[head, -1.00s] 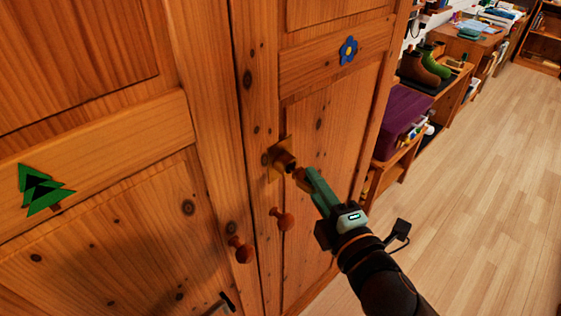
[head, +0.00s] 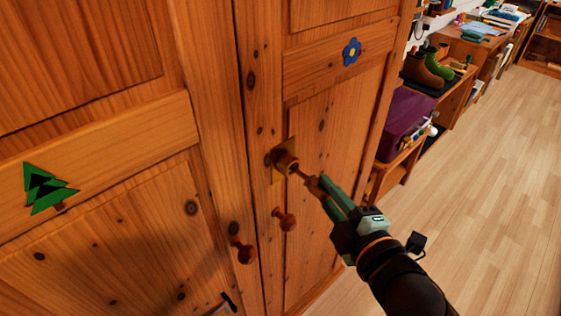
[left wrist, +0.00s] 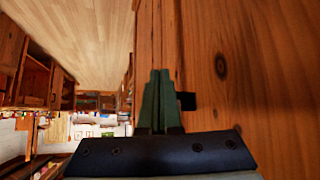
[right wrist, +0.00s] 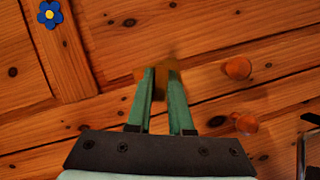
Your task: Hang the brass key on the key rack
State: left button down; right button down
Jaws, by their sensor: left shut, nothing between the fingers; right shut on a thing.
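The brass key (head: 308,180) is held in my right gripper (head: 322,187), its shaft pointing at the brass lock (head: 287,163) on the wooden wardrobe. The key's tip is at or very near the lock's opening; I cannot tell whether it is still inside. In the right wrist view, the right fingers (right wrist: 163,78) close in front of the brass lock, and the key is hard to make out. My left gripper (left wrist: 160,75) shows in the left wrist view, shut and empty, beside a wooden surface. I cannot make out the key rack in any view.
The wardrobe doors carry a green tree (head: 48,188), a blue flower (head: 351,51) and two wooden knobs (head: 284,220). To the right stand a purple box (head: 405,122), boots (head: 428,68) and a desk (head: 470,45). The wooden floor (head: 490,170) at right is clear.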

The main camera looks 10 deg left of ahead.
jog(key=shift+s+d, duration=0.7)
jog(key=shift+d, duration=0.25)
jog(key=shift+s+d, duration=0.7)
jog(key=shift+d, duration=0.25)
